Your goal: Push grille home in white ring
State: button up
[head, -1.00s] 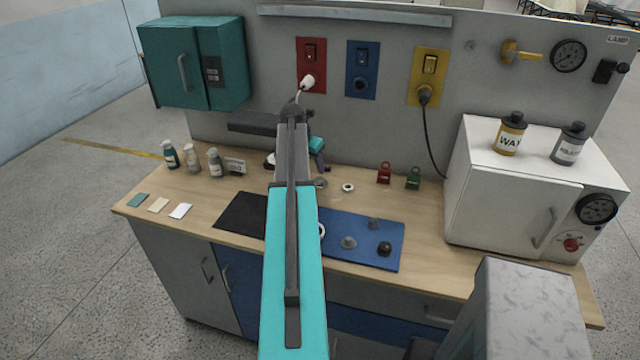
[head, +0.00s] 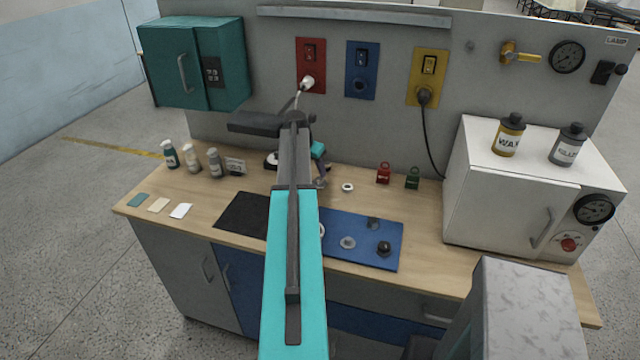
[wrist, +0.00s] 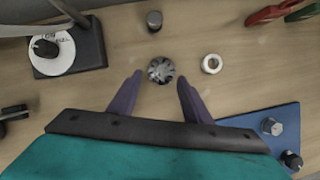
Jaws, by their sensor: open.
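A round grey grille (wrist: 161,70) with radial vanes lies on the wooden bench in the wrist view. It also shows small beside my arm in the head view (head: 320,184). A small white ring (wrist: 211,64) lies flat on the bench to its right, apart from it, and shows in the head view (head: 347,188). A second white ring (head: 322,230) on the blue mat is partly hidden by my arm. My gripper (wrist: 159,79) is open and empty, its two purple fingers spread with the grille just beyond and between the tips. I cannot tell its height above the bench.
The blue mat (head: 340,258) holds several small grey and dark parts. A dark cylinder (wrist: 154,20) stands beyond the grille. A black stand with a white disc (wrist: 50,62) is at left.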

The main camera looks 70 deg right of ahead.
aim_at(319, 179)
jog(key=shift+s+p+x, duration=0.2)
jog(key=shift+p+x, duration=1.1)
jog(key=shift+x, duration=0.15)
jog(key=shift+p+x, duration=0.35)
jog(key=shift+x, duration=0.8)
jog(key=shift+a, duration=0.15)
grip_shut()
